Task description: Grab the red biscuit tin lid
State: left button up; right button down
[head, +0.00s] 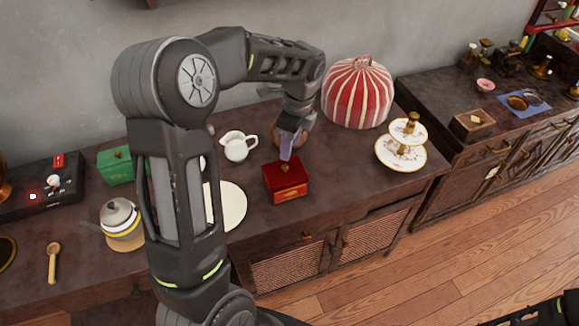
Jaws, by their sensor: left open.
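The red biscuit tin (287,189) stands on the dark wooden counter, with its red lid (277,172) on top. My left gripper (289,152) points down at the back edge of the lid, in front of the wall side of the counter. It is open, and its fingers partly cover the lid's top and knob. I cannot tell whether a finger touches the lid. My right gripper does not show; only dark parts of mine show at the lower right.
A white creamer (237,147) and a white plate (232,207) are left of the tin. A striped red tea cosy (358,94) and a tiered cake stand (401,154) are to the right.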

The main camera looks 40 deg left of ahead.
aim_at(285, 166)
pick_arm(q)
jog(key=shift+a+f, duration=0.2)
jog(key=shift+f, duration=1.1)
jog(key=shift+s+f+p, duration=0.1)
jog(key=shift+f+p, duration=0.2)
jog(key=shift+p, duration=0.05)
jog(key=f, duration=0.1)
jog(key=f+p, duration=0.1)
jog(key=f, duration=0.1)
jog(key=shift+s+a+f, duration=0.15)
jog(key=shift+a+f, duration=0.1)
jog(key=shift+a, duration=0.15)
jog(key=shift+f, duration=0.55)
